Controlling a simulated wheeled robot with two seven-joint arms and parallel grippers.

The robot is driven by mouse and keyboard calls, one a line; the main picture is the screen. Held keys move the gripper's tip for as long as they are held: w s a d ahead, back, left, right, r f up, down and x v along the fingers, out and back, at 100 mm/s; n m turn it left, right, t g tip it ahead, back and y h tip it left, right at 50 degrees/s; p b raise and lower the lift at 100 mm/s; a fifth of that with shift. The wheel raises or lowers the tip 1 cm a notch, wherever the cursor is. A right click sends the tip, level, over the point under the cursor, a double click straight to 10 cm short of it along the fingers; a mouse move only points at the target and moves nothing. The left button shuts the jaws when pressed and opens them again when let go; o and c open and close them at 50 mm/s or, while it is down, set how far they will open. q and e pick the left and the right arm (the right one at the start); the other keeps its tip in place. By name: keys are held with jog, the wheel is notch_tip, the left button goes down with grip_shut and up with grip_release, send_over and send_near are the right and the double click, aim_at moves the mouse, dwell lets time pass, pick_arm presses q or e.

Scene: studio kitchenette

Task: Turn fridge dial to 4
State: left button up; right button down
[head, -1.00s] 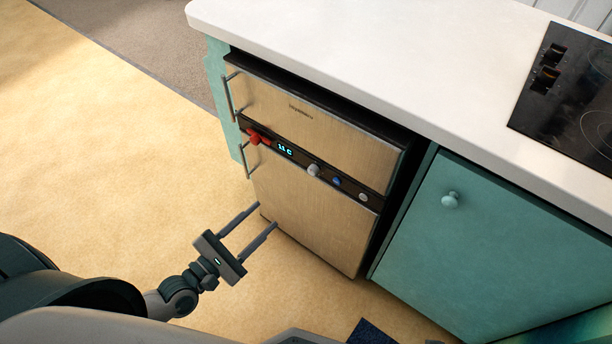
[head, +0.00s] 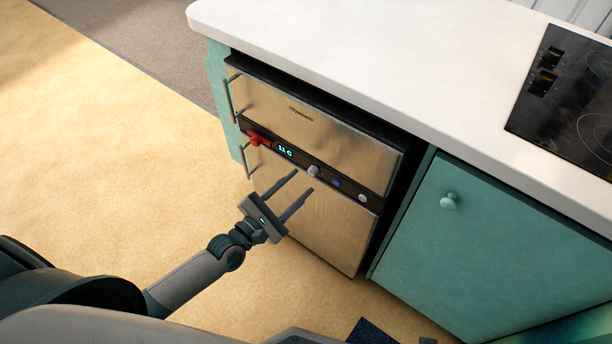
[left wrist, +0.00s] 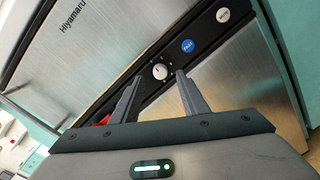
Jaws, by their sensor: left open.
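The fridge (head: 330,222) has brushed metal doors with a dark control strip between them. The dial (head: 313,171) is a small pale round knob on that strip, right of the lit display (head: 285,151). In the left wrist view the dial (left wrist: 160,71) shows a dark mark, too small to read as a number. My left gripper (head: 304,180) is open and empty, its fingers pointing at the strip close to the dial. In the wrist view the dial appears beyond and between the fingertips (left wrist: 158,80), with no visible contact. My right gripper is not in view.
A red part (head: 259,139) sticks out left of the display. A blue button (head: 337,183) and a pale button (head: 362,198) sit right of the dial. Door handles (head: 247,160) project at the fridge's left. A white countertop (head: 400,75) overhangs above; open floor lies left.

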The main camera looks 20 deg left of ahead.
aim_at(311, 173)
pick_arm(q)
jog(key=shift+x, duration=1.95)
grip_shut()
